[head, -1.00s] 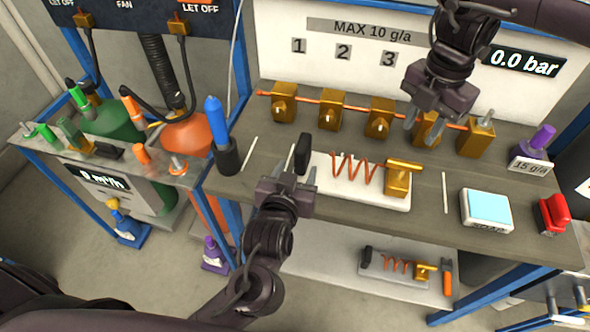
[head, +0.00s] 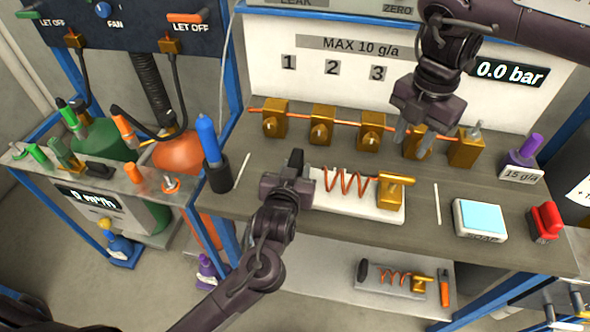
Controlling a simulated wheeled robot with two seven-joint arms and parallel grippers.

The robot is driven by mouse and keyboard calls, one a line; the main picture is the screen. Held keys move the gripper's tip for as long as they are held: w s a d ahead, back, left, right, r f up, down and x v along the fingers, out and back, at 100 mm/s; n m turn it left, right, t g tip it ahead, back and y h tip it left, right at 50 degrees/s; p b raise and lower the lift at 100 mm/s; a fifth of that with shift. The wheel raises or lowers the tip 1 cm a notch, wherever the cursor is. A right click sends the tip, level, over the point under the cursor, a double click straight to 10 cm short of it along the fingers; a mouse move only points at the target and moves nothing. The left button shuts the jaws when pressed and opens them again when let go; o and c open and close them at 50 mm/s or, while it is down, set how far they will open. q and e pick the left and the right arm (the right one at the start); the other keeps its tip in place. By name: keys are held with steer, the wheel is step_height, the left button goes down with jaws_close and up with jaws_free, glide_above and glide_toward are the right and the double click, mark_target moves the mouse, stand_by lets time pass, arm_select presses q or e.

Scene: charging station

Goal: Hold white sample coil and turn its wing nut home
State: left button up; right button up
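The copper coil (head: 345,182) lies on a white base (head: 368,208) on the bench. A brass fitting with a bar-shaped top (head: 397,180), which looks like the wing nut, stands at its right end. A black upright grip (head: 296,159) stands at its left end, its lower part hidden by my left gripper (head: 290,178). That gripper is at the black grip; whether its fingers are closed on it is unclear. My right gripper (head: 412,137) is open and empty, pointing down in front of the fourth brass block (head: 416,146), above and behind the coil.
Several brass blocks on a copper pipe (head: 345,120) line the bench's back. A blue-topped holder (head: 212,155) stands left. A cyan-topped box (head: 480,218), a red switch (head: 546,221) and a purple-topped post (head: 524,155) stand right. A similar smaller coil (head: 393,278) lies on the shelf below.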

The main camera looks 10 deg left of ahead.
arm_select(q)
jaws_close()
arm_select(e)
steer(key=shift+o, duration=0.2)
